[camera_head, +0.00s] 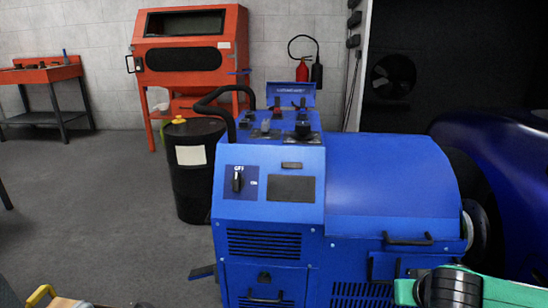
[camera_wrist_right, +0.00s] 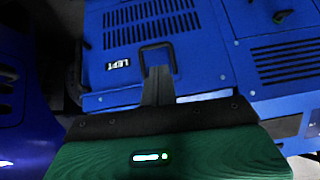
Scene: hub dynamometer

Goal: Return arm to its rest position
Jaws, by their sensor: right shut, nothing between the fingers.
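My right gripper (camera_wrist_right: 158,72) shows in the right wrist view with its dark fingers together and nothing between them. Its tips overlap the lower part of a black handle (camera_wrist_right: 155,46) on a blue panel; I cannot tell whether they touch it. A "LEFT" label (camera_wrist_right: 118,66) sits beside that handle. In the head view, part of my right arm (camera_head: 478,290), green and black, lies at the bottom right, in front of the lower right part of the blue dynamometer machine (camera_head: 375,175). My left gripper is not in view.
The machine has a control console (camera_head: 268,185) and protruding handles (camera_head: 408,239). A black barrel (camera_head: 191,180) and an orange cabinet (camera_head: 190,52) stand behind it. A dark blue car body (camera_head: 500,165) is close at the right. Grey floor (camera_head: 95,205) is open at the left.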

